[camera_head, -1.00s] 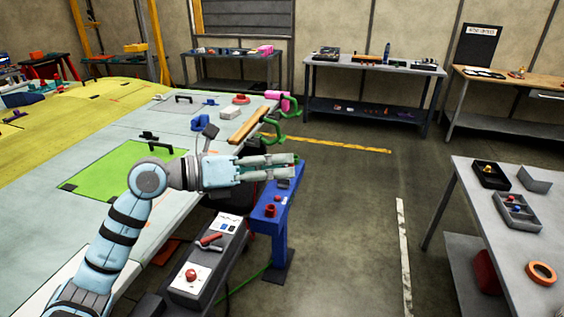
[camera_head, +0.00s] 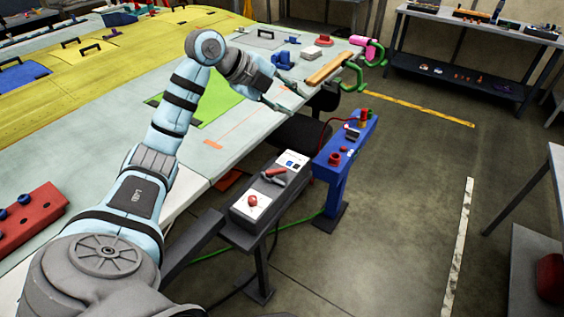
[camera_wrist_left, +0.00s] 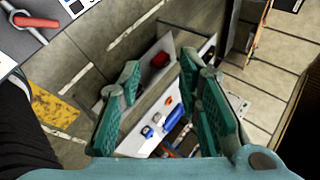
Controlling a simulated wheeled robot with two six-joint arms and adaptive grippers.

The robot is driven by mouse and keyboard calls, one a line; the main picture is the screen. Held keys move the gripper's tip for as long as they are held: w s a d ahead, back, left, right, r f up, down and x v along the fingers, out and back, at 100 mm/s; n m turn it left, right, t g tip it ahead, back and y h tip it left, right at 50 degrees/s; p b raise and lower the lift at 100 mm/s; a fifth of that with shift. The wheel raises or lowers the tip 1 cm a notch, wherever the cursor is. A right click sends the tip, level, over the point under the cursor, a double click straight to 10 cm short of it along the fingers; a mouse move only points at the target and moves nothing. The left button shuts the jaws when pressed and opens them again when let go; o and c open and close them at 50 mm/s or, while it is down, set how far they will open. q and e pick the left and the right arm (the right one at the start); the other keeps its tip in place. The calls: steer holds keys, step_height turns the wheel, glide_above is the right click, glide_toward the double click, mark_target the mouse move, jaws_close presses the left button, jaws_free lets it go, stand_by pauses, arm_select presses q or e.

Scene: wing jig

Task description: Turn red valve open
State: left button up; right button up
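A blue stand (camera_head: 345,150) at the right of the jig table carries a red knob (camera_head: 334,159), with a small red and yellow fitting (camera_head: 364,114) at its far end. I cannot tell for sure which red part is the valve. A grey console (camera_head: 240,212) beside it has a red lever (camera_head: 274,175) and a red button (camera_head: 253,202). The red lever also shows at the top left of the left wrist view (camera_wrist_left: 34,20). My left gripper (camera_head: 286,97) is open and empty above the table edge, left of the blue stand and apart from it. My right gripper is out of view.
The jig table (camera_head: 185,160) fills the left, with a green panel (camera_head: 205,105). Green clamps (camera_head: 350,75) and a wooden bar (camera_head: 330,69) stick out at its right edge. Floor (camera_head: 400,200) right of the stand is clear.

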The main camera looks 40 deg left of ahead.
arm_select(q)
steer(key=s+a+f+n+g+y, duration=0.1)
steer(key=s+a+f+n+g, duration=0.2)
steer(key=n, duration=0.4)
steer(key=n+g+y, duration=0.1)
steer(key=n+g, duration=0.1)
steer(key=n, duration=0.5)
glide_toward(278, 170)
steer(key=x, duration=0.8)
steer(key=shift+w+f, duration=0.1)
steer(key=shift+w, duration=0.05)
